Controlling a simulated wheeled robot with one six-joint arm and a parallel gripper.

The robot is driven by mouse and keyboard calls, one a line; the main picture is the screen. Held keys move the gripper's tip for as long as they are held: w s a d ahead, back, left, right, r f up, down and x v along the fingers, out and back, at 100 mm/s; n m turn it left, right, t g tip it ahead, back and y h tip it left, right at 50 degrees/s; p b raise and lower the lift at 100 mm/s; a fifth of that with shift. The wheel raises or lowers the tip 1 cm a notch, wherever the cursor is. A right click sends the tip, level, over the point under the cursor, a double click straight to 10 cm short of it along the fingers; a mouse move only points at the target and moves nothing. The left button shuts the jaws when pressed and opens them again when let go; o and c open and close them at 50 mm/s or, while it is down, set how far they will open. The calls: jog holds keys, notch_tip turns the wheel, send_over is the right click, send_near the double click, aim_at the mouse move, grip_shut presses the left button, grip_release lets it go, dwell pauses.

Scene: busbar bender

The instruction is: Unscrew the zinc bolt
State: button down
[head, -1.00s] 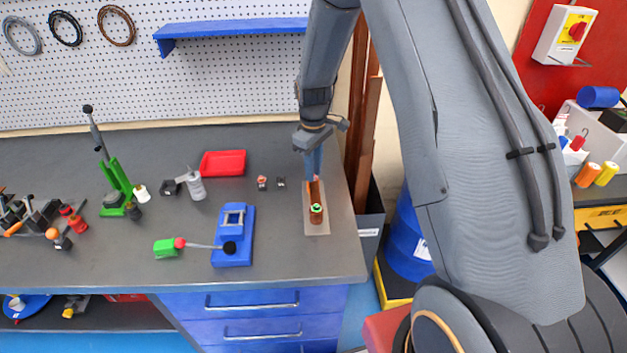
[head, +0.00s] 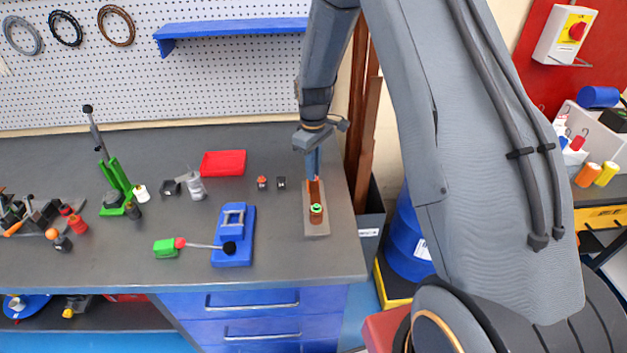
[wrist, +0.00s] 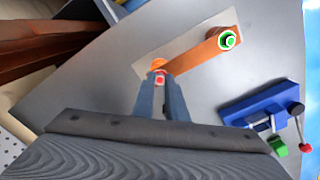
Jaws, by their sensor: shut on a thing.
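A copper bar (head: 313,190) lies on a pale plate (head: 317,231) at the bench's right end. A green-ringed bolt head (head: 316,208) stands at its near end; it also shows in the wrist view (wrist: 228,40). My gripper (head: 313,175) points down at the bar's far end. In the wrist view my gripper (wrist: 163,76) is shut on a small orange-red piece (wrist: 158,65) at that end of the bar. The fingers hide most of this piece, and I cannot tell whether it is the zinc bolt. The green-ringed bolt is apart from my fingers.
Copper strips (head: 366,130) stand upright right of my arm.

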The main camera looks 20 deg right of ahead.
jog(key=n, duration=0.4)
jog(key=shift+n, duration=0.4)
jog(key=n, duration=0.4)
jog(key=shift+n, duration=0.9)
jog(key=n, duration=0.2)
jog(key=shift+n, duration=0.4)
jog(key=n, duration=0.4)
jog(key=shift+r, duration=0.15)
